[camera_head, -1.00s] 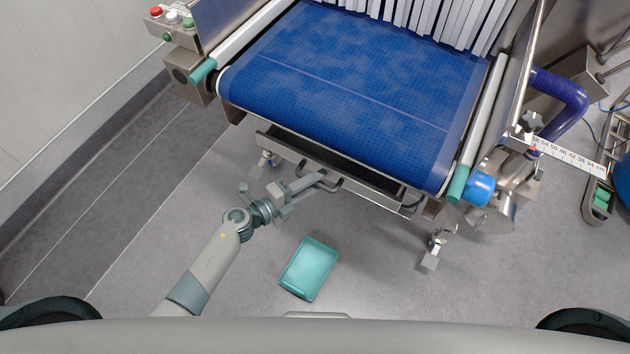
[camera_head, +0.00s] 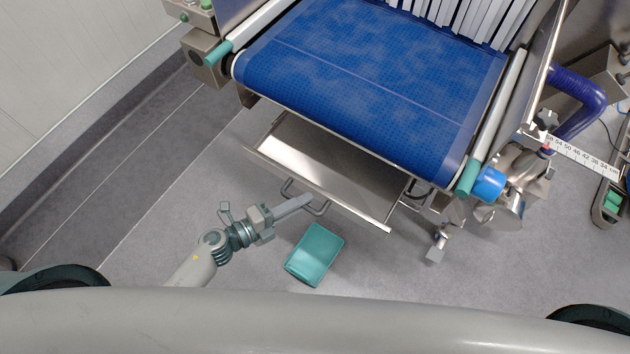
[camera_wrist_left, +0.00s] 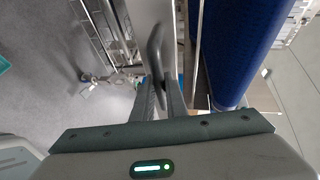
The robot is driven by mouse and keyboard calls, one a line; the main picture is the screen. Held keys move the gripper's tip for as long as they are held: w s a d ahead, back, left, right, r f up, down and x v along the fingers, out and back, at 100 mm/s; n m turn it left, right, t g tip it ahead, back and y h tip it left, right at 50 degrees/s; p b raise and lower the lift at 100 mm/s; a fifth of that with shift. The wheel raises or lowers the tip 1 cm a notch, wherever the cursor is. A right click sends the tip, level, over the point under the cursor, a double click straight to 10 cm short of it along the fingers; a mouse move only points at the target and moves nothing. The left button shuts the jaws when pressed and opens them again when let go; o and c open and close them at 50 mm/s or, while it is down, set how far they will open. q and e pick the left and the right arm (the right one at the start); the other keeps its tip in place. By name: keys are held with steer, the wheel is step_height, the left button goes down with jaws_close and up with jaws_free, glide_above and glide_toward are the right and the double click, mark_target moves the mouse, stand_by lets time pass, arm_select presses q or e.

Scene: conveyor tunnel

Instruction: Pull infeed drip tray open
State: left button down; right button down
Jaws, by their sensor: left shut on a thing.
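The infeed drip tray (camera_head: 325,165) is a shallow steel drawer under the near end of the blue conveyor belt (camera_head: 360,85). It stands well out from the frame, with its bare floor showing. A bent-rod handle (camera_head: 322,210) is on its front. My left gripper (camera_head: 308,200) is shut on this handle, which also shows between the fingers in the left wrist view (camera_wrist_left: 156,45). Exactly how the fingertips sit on the rod is partly hidden in the head view. My right gripper is not in view.
A teal bin (camera_head: 315,255) lies on the floor close to my left gripper, in front of the tray. A caster foot (camera_head: 437,245) and a motor (camera_head: 500,190) are at the right. Open grey floor lies to the left and right.

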arm_select(q)
steer(key=s+a, duration=0.3)
steer(key=s, duration=0.3)
steer(key=shift+s+a+b, duration=0.15)
steer(key=shift+a+b, duration=0.05)
steer(key=shift+b, duration=0.1)
steer(key=c, duration=1.8)
jaws_free()
steer(key=shift+o, duration=0.2)
steer(key=b+v, duration=0.5)
steer(key=v, duration=1.2)
steer(key=shift+a+b, duration=0.2)
steer(key=shift+b, duration=0.2)
